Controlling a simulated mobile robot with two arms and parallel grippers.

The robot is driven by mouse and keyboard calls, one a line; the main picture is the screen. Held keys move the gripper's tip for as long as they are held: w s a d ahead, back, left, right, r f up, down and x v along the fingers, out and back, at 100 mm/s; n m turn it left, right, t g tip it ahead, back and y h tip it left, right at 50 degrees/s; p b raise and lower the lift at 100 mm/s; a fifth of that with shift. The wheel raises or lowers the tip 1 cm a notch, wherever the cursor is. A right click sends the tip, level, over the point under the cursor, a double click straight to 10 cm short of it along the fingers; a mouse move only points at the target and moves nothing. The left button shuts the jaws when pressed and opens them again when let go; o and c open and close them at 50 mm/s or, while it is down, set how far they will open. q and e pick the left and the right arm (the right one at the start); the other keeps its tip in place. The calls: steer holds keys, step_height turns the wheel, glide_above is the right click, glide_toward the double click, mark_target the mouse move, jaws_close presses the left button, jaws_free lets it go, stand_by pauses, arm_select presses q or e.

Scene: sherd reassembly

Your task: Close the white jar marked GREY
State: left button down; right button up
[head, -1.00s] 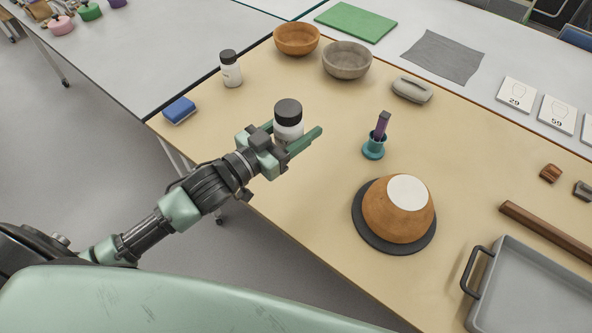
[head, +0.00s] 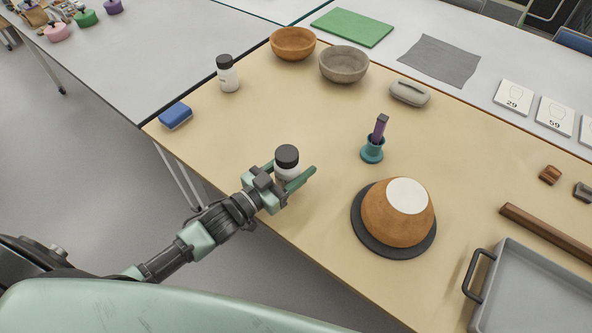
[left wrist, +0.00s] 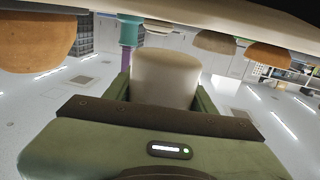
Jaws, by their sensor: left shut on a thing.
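A small white jar (head: 288,171) with a black lid (head: 287,156) on top is in my left gripper (head: 293,182), upright near the front edge of the table. My left gripper is shut on its white body. In the left wrist view, which is upside down, the pale jar body (left wrist: 166,78) sits between the two green fingers, with a gap between its base and the tabletop; its lid is hidden there. A second white jar (head: 228,77) with a black lid stands at the back left. I cannot read either label. My right gripper is not in view.
A blue sponge (head: 175,115) lies at the left edge. A teal cup (head: 372,152) holding a purple item and an upturned orange bowl (head: 389,220) on a dark disc (head: 362,237) stand to the right. Two bowls are at the back. The table between the jars is clear.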

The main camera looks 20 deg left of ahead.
arm_select(q)
steer(key=shift+f, duration=1.1)
steer(key=shift+f, duration=0.2)
steer(key=c, duration=0.5)
jaws_free()
steer(key=shift+s+a+r, duration=0.1)
steer(key=shift+s, duration=0.05)
steer(key=v, duration=1.1)
steer(key=shift+s+a+r+b, duration=0.1)
steer(key=shift+s+b, duration=0.25)
steer(key=shift+b, duration=0.05)
